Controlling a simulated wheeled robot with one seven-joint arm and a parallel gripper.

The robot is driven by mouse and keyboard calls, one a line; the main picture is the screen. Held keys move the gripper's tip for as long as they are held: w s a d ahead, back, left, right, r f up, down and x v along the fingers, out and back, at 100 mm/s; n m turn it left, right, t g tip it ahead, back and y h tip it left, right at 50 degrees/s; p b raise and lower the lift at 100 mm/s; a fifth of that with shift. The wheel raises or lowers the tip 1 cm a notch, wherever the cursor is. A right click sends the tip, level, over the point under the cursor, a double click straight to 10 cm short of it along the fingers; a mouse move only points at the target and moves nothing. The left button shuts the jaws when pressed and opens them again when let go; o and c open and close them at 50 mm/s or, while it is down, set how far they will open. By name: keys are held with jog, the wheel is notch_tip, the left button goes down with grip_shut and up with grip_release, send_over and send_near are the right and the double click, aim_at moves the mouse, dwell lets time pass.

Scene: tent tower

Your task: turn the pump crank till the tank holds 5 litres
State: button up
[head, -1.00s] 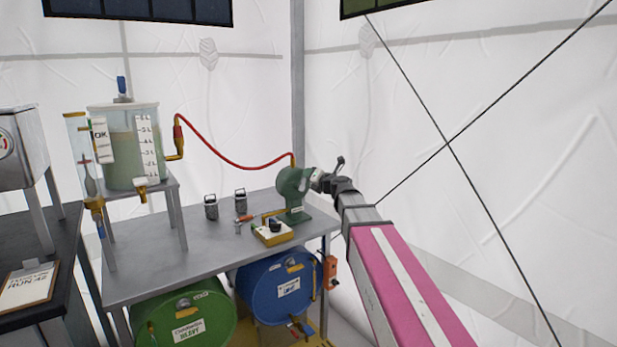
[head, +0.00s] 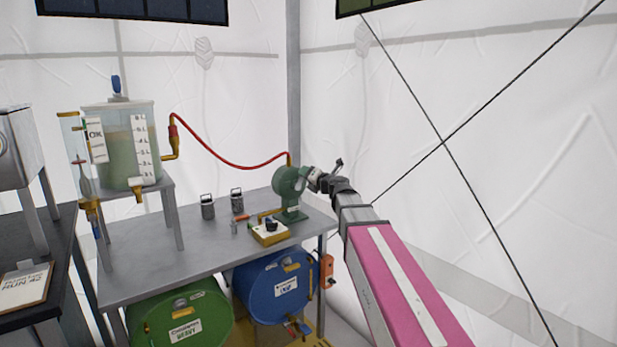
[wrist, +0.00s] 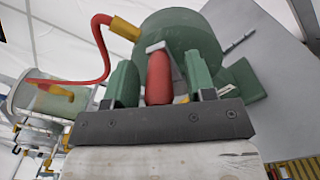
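The pump (head: 289,187) is a green round body at the right end of the grey bench. Its crank has a red handle (wrist: 159,77), seen in the wrist view. My gripper (head: 318,178) is at the crank; in the wrist view its two green fingers (wrist: 160,82) stand on either side of the handle, with a small gap visible on both sides. The clear tank (head: 120,145) stands on a small stand at the left and holds murky green liquid. The liquid reaches the upper part of its white litre scale (head: 142,150); the exact mark is too small to read.
A red hose (head: 225,160) joins pump and tank. A yellow box with a black knob (head: 270,232) and two small dark canisters (head: 208,207) stand on the bench. Green (head: 180,322) and blue (head: 275,287) drums lie below. A clipboard (head: 25,287) lies at the left.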

jog(key=v, duration=1)
jog(key=shift+s+d, duration=0.25)
jog(key=shift+s, duration=0.1)
